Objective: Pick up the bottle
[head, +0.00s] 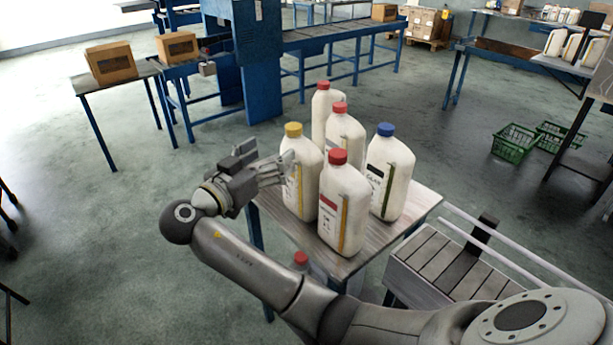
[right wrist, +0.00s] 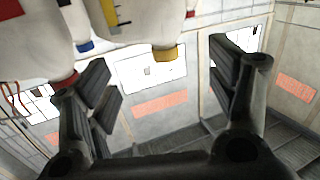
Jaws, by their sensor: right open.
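Several white bottles stand upright on a small table (head: 415,207) in the head view: a yellow-capped bottle (head: 301,178) at the left, a red-capped bottle (head: 342,205) in front, a blue-capped bottle (head: 391,180) at the right, and more red-capped ones behind. My right gripper (head: 286,170) is at the left side of the yellow-capped bottle; contact cannot be told. In the right wrist view, which looks upside down, the gripper (right wrist: 168,85) is open, with the yellow-capped bottle (right wrist: 150,20) beyond the gap between its fingers. Which bottle is meant is not clear. My left gripper is not in view.
Another red-capped bottle (head: 301,259) shows below the table edge, partly hidden by my arm. A slatted rack (head: 445,280) stands at the right. Farther back are a blue conveyor machine (head: 243,55), cardboard boxes (head: 110,62) and green baskets (head: 515,142).

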